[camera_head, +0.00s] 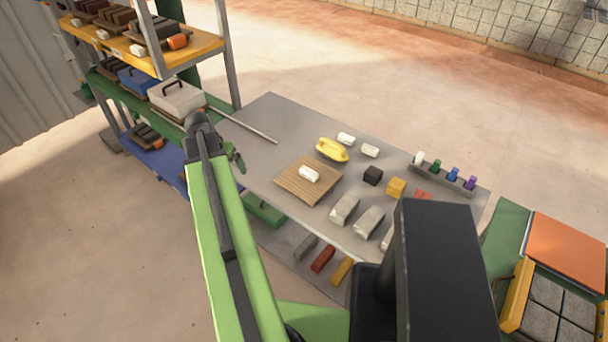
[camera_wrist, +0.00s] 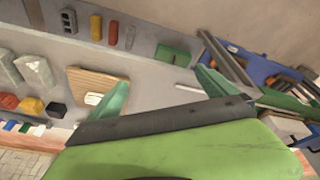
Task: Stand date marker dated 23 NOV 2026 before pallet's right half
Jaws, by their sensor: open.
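Small white blocks that look like date markers lie on the grey table: one (camera_head: 346,138) and another (camera_head: 370,150) behind the yellow tool, and a third (camera_head: 308,174) on a slatted wooden board that looks like a small pallet (camera_head: 292,187). Their dates are too small to read. In the wrist view, the board (camera_wrist: 88,80) carries the white block (camera_wrist: 93,99), partly behind a finger. My gripper (camera_wrist: 162,75) is open and empty, above the table's left part near the shelf. It also shows in the head view (camera_head: 238,160).
A shelf rack (camera_head: 205,45) with laden boards stands at left; more white pieces show there. A rod (camera_head: 243,126) juts over the table. Grey blocks (camera_head: 345,208), a black block (camera_head: 372,175) and coloured bottles (camera_head: 453,174) occupy the right. The table's back left is clear.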

